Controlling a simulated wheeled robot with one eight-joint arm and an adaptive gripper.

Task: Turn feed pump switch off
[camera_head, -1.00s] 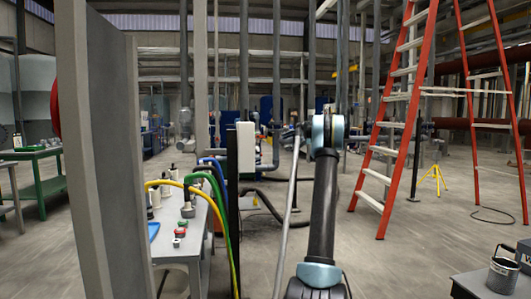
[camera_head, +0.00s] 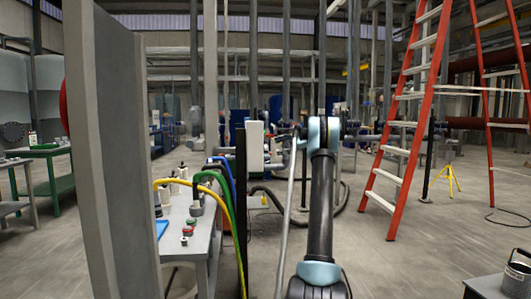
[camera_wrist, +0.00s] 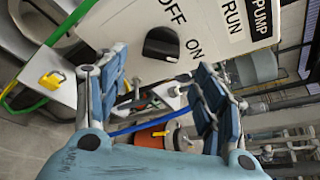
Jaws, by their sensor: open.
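The switch is a black rotary knob (camera_wrist: 161,43) on a white panel (camera_wrist: 112,22), at the top of the wrist view. The panel appears rotated, with OFF and ON printed beside the knob and RUN and PUMP further right. My gripper (camera_wrist: 160,90) is open and empty. Its two blue-padded fingers are below the knob in the picture, one to each side, apart from it. My gripper is hidden there.
A grey table (camera_head: 206,235) with bottles and buttons stands left of my arm, with yellow, green and blue hoses (camera_head: 228,205) beside it. A grey upright panel (camera_head: 110,150) is close at left. An orange ladder (camera_head: 405,130) stands at right. Open floor lies between.

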